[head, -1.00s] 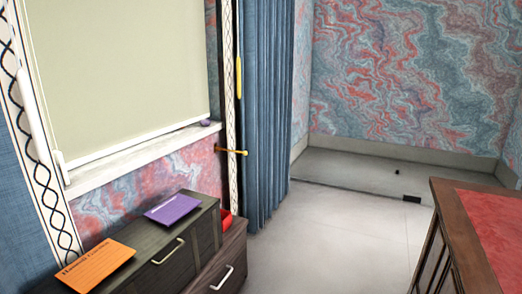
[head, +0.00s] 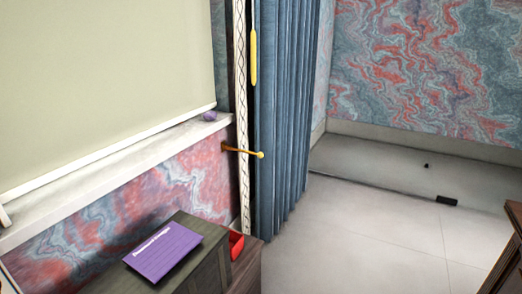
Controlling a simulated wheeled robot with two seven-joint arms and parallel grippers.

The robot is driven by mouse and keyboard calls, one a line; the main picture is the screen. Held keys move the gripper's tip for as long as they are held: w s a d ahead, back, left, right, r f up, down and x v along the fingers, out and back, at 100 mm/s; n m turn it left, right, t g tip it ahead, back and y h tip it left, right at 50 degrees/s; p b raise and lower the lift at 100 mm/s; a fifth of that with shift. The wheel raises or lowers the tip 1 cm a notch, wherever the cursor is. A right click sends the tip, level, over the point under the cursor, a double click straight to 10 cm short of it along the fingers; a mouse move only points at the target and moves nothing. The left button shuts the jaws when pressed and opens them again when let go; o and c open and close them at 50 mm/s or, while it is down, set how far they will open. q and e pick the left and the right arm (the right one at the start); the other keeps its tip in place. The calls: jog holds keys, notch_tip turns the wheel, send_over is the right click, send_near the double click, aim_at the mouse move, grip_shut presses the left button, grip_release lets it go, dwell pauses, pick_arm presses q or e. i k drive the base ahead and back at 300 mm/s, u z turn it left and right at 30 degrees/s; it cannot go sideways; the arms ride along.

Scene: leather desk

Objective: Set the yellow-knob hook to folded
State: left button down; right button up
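The yellow-knob hook (head: 243,151) is a thin orange-brown arm on the wall by the window. It sticks out to the right across the patterned trim strip, and its round yellow knob (head: 260,155) is in front of the blue curtain's left edge. Neither of my grippers is in the head view.
A dark cabinet (head: 208,262) stands below the hook, with a purple booklet (head: 163,251) on top and a red object (head: 236,245) beside it. The blue curtain (head: 290,110) hangs right of the hook, with a yellow handle (head: 253,58) near it.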

aim_at(260, 154)
jog(key=z, duration=1.15)
jog(key=i, duration=2.35)
jog(key=u, duration=3.05)
jog(key=i, duration=0.5)
jog(key=z, duration=0.05)
